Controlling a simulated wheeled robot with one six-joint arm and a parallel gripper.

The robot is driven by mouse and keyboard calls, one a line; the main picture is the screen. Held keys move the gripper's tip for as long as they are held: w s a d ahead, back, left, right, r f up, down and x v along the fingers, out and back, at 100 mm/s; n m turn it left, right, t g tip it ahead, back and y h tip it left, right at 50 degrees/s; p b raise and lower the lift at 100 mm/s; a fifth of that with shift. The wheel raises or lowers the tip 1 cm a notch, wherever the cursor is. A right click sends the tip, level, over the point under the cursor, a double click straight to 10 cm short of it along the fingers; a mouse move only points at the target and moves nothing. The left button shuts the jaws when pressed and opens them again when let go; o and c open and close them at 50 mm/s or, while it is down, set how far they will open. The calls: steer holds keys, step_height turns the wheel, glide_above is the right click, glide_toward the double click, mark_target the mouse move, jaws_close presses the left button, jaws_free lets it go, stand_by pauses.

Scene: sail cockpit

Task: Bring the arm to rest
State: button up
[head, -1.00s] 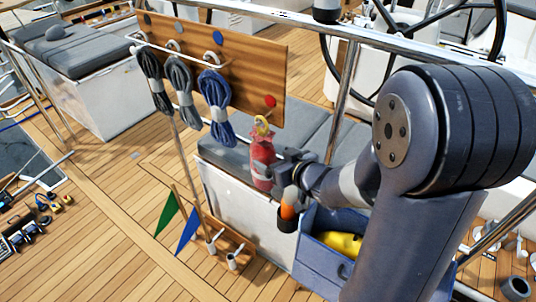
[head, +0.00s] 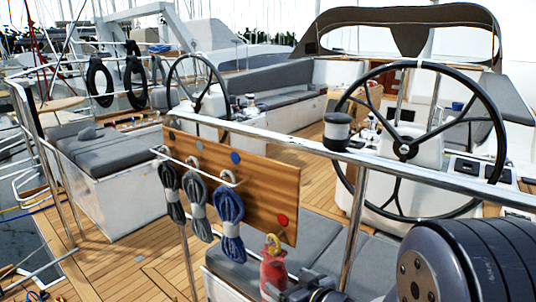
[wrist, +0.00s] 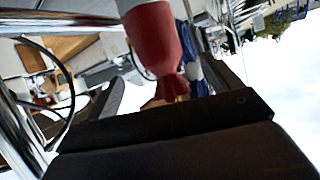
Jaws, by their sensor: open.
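My gripper (head: 284,289) is low in the head view, just right of a red bottle-shaped item (head: 273,272) with a yellow ring at its top. In the wrist view the red item (wrist: 160,45) shows between my two spread fingers (wrist: 172,88). The fingers stand apart, with the item in or just beyond the gap; I cannot tell if either touches it. The item hangs by the red dot of a wooden board (head: 262,195); its hook is hidden. The lower part of my arm is cut off by the head view's bottom edge.
Several coiled ropes, one blue (head: 229,222), hang left of the red item. A steel rail (head: 330,152) crosses above the grey bench cushion (head: 325,240). A black steering wheel (head: 404,148) stands at the right. Open deck (head: 145,262) lies at the left.

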mark_target(272, 271)
steer(key=x, duration=0.8)
steer(key=shift+w+a+f, duration=0.1)
steer(key=shift+w, duration=0.05)
steer(key=shift+a+p, duration=0.1)
steer(key=shift+p, duration=0.3)
steer(key=shift+s+a+r, duration=0.15)
steer(key=shift+s+r, duration=0.05)
steer(key=shift+r, duration=0.05)
